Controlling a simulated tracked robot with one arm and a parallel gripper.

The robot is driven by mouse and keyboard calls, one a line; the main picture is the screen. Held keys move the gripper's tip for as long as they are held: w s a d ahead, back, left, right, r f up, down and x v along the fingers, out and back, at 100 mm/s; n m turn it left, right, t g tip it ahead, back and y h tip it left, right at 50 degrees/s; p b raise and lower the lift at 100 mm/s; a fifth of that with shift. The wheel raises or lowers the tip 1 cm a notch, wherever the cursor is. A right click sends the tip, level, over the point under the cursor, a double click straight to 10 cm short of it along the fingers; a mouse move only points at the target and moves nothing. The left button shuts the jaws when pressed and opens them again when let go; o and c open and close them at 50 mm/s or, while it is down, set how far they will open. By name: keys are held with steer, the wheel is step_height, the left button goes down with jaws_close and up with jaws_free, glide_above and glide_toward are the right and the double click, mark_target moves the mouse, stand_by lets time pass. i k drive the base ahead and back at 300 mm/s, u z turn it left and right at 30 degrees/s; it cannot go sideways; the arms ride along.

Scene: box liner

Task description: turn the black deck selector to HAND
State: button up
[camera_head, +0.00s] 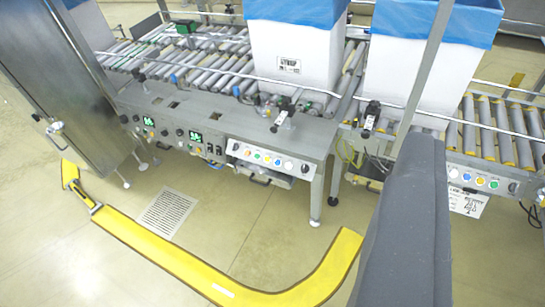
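A white control strip (270,157) on the front of the grey conveyor frame carries a black knob (305,168) at its right end, another black knob (236,146) at its left end, and coloured buttons between. A second strip (482,180) on the right-hand conveyor also has a black knob (513,187) at its right end. The labels are too small to read, so I cannot tell which knob is the deck selector or where it points. A large dark grey block at lower right looks like part of my own arm. My gripper's fingertips are not in view.
White boxes with blue liners (290,55) (415,65) stand on the roller conveyors. A steel cabinet (75,75) is at left. A yellow floor rail (215,280) curves across the floor in front. A floor grate (167,213) lies behind it, and the floor between is clear.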

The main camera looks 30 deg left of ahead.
mark_target(304, 168)
steer(key=u, duration=0.4)
steer(key=i, duration=1.15)
steer(key=z, duration=0.35)
